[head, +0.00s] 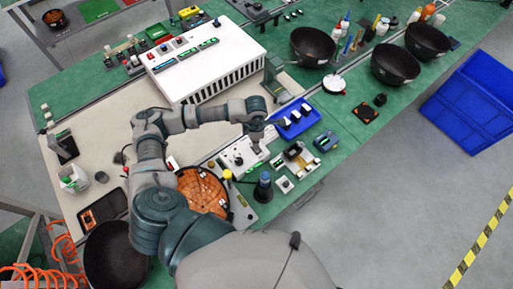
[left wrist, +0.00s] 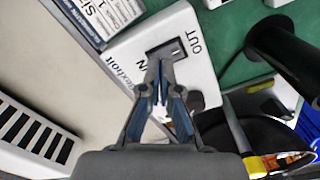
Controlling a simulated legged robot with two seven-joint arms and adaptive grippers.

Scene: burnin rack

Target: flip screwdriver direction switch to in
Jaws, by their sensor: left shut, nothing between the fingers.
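The white screwdriver control box (head: 238,158) stands on the bench in the head view. In the left wrist view the white box (left wrist: 125,48) carries a dark direction switch (left wrist: 177,47) in a recess, with OUT printed at its right end and IN at its left. My left gripper (head: 257,146) is over the box. In the left wrist view the left gripper (left wrist: 160,68) is shut and empty, its fingertips at the IN end, covering part of that label and of the recess. Whether they touch the switch, I cannot tell. My right gripper is not in view.
A blue tray (head: 294,121) with dark parts lies right of the box. A round orange tray (head: 203,192) lies to its left. A blue-topped cylinder (head: 264,184) stands in front. A large white rack unit (head: 205,65) stands behind. In the left wrist view a black cylinder (left wrist: 290,55) is at right.

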